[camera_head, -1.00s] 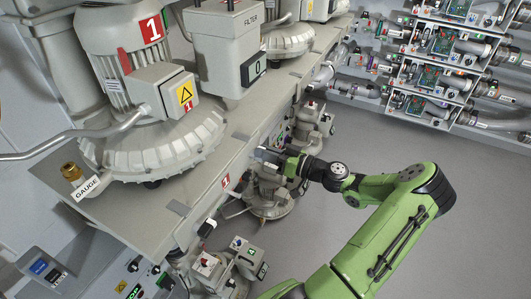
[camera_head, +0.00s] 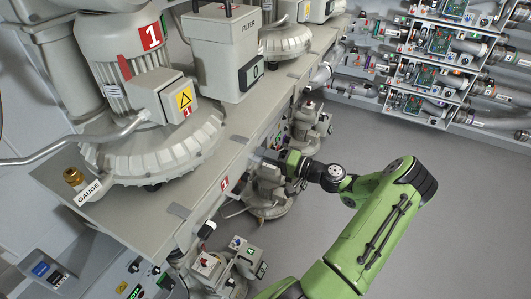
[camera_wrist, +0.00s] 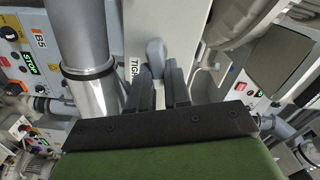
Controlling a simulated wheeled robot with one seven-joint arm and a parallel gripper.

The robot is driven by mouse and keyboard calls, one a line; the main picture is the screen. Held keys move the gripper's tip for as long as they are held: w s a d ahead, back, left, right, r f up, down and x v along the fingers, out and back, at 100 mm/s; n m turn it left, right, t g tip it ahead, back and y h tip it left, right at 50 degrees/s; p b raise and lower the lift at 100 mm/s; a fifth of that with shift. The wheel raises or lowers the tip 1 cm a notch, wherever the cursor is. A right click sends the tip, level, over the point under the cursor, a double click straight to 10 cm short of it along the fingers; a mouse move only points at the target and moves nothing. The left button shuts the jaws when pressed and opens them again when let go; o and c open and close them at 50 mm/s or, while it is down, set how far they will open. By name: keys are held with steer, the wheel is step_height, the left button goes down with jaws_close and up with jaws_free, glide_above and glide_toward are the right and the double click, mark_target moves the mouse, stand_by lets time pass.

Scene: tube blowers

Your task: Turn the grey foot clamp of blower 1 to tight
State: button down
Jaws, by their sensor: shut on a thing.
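Blower 1 (camera_head: 165,150), a large pale grey housing with a red "1" plate, sits on the bench at the left of the head view. My gripper (camera_head: 262,158) is at the bench's front side, below the top. In the wrist view my gripper (camera_wrist: 162,80) has its two dark fingers shut on a grey lever, the foot clamp (camera_wrist: 155,50). The lever stands in front of a pale upright plate with a partly hidden label reading "TIGH" (camera_wrist: 134,72). The fingers hide the lever's lower part.
A grey pipe with a shiny metal collar (camera_wrist: 92,90) stands just left of the fingers. A control panel with a green STOP label (camera_wrist: 28,62) is further left. In the head view, small boxes (camera_head: 215,265) stand below the bench; the floor (camera_head: 300,240) right of it is clear.

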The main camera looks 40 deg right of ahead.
steer(key=shift+f+m+p, duration=0.25)
steer(key=shift+m+p, duration=0.05)
steer(key=shift+m, duration=1.4)
steer(key=shift+f, duration=0.1)
steer(key=c, duration=1.1)
jaws_free()
steer(key=shift+d, duration=0.1)
steer(key=shift+s, duration=0.1)
steer(key=b+v, duration=0.2)
steer(key=v, duration=1.3)
steer(key=shift+s+b, duration=0.3)
